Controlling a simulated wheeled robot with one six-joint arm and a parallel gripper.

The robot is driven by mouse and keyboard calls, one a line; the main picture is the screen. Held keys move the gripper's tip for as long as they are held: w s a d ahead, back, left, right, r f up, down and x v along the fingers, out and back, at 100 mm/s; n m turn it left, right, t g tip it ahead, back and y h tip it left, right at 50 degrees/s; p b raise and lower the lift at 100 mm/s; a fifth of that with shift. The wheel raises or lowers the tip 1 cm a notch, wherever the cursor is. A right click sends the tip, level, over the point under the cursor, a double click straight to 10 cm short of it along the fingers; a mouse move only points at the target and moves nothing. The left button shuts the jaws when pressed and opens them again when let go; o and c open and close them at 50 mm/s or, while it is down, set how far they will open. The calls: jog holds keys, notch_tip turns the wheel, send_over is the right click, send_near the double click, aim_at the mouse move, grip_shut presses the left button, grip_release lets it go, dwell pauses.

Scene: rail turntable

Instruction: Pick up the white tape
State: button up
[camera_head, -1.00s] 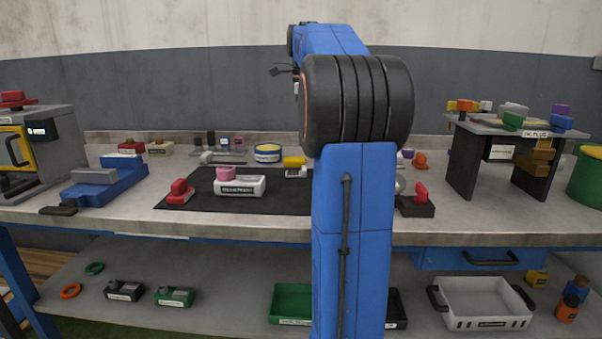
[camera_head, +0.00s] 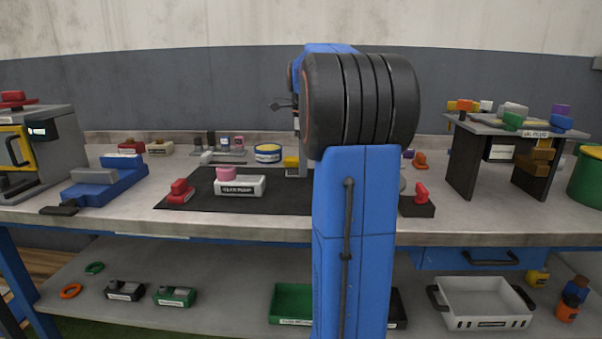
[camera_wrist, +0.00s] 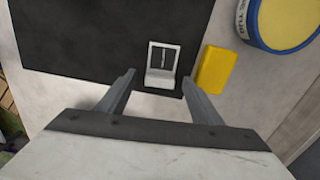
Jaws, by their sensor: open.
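A small white item with a grey face and a dark slot (camera_wrist: 161,65), which looks like the white tape, lies at the edge of the black mat (camera_wrist: 95,35) in the wrist view. My gripper (camera_wrist: 158,82) is open, with its two fingers on either side of this item as seen from above and nothing held. I cannot tell how high the fingertips are above it. A yellow block (camera_wrist: 216,69) lies just right of the white item, near the right finger. In the head view my arm hides most of this spot, and the yellow block (camera_head: 291,161) shows beside it.
A white box with a pink top (camera_head: 240,186) and a red piece (camera_head: 180,190) stand on the mat to the left. A black-legged stand (camera_head: 463,160) is at the right. The mat left of my gripper is bare.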

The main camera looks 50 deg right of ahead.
jog(key=c, duration=1.1)
